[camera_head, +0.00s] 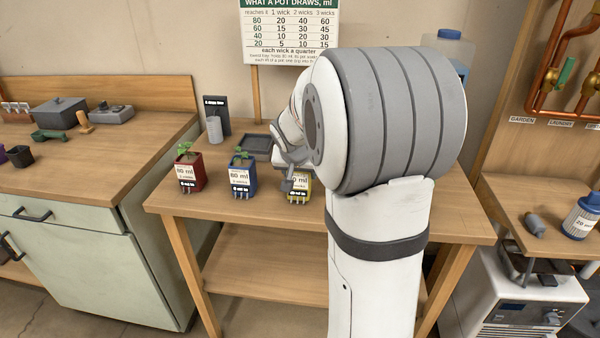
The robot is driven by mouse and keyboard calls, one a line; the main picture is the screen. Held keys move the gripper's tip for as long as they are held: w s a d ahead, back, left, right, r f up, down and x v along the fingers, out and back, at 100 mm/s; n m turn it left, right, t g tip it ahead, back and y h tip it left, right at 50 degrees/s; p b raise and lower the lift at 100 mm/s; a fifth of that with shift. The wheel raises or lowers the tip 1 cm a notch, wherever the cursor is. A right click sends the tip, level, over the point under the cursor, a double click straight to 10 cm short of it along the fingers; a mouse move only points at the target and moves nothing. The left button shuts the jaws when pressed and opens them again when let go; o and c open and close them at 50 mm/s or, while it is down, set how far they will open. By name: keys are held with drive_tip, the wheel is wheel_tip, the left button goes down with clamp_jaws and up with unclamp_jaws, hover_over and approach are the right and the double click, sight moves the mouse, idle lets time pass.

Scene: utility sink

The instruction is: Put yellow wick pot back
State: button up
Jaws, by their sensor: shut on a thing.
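The yellow wick pot (299,190) is at the front of the middle wooden table, the rightmost in a row of three pots, with a partly covered label. My gripper (289,184) is shut on it from above and behind. My arm hides its top and right side. I cannot tell whether the pot touches the table top. A blue pot (242,178) labelled 80 ml stands to its left, and a red pot (189,172) labelled 80 ml stands further left. Both hold green seedlings.
A dark tray (257,147), a grey cylinder (214,130) and a dark sign (216,108) stand behind the pots. A chart (290,30) of pot draws hangs above. My arm hides much of the table's right half. A counter (90,165) stands at left.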

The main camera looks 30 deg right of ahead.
drive_tip(key=shift+f, duration=0.15)
drive_tip(key=o, duration=1.2)
